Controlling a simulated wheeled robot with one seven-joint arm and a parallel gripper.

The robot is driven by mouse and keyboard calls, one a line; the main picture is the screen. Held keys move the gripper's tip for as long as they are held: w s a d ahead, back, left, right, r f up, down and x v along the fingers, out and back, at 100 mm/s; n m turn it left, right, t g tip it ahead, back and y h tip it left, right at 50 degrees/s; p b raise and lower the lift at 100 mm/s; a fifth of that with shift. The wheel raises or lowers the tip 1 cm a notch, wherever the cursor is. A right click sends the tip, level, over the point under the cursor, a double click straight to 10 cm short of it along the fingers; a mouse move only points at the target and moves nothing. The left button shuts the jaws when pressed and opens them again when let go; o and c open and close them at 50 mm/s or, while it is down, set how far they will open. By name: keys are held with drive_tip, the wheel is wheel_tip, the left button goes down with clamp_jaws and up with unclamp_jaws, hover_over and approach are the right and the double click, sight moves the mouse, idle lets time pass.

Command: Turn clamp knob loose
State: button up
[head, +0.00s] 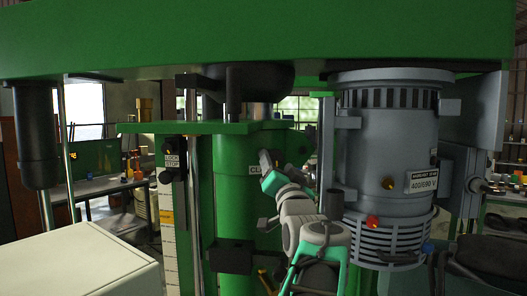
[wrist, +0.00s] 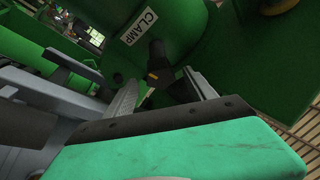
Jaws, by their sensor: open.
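The clamp knob (wrist: 158,58) is a dark, lobed handle on the green column (wrist: 185,25), just beside a white CLAMP label (wrist: 139,27) in the wrist view. A small orange mark shows near its lower part. My gripper (wrist: 160,95) is open, with its fingertips close around the knob's near end; I cannot tell whether they touch it. In the head view my gripper (head: 268,160) is at the green column (head: 232,200), partly covering the CLAMP label (head: 255,169). The knob is hidden or too small to make out there.
A large grey motor (head: 385,150) stands right of the arm, close to it. A green beam (head: 250,40) spans above. A black block (head: 232,256) sits low on the column. A pale box (head: 80,262) fills the lower left, with a bench (head: 100,187) behind.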

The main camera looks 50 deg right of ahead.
sight(273, 152)
drive_tip(key=p+x, duration=0.2)
drive_tip(key=x, duration=0.5)
drive_tip(key=shift+w+d+r+p, duration=0.1)
drive_tip(key=shift+p, duration=0.25)
drive_tip(key=shift+c, duration=0.4)
drive_tip(key=c, duration=1.2)
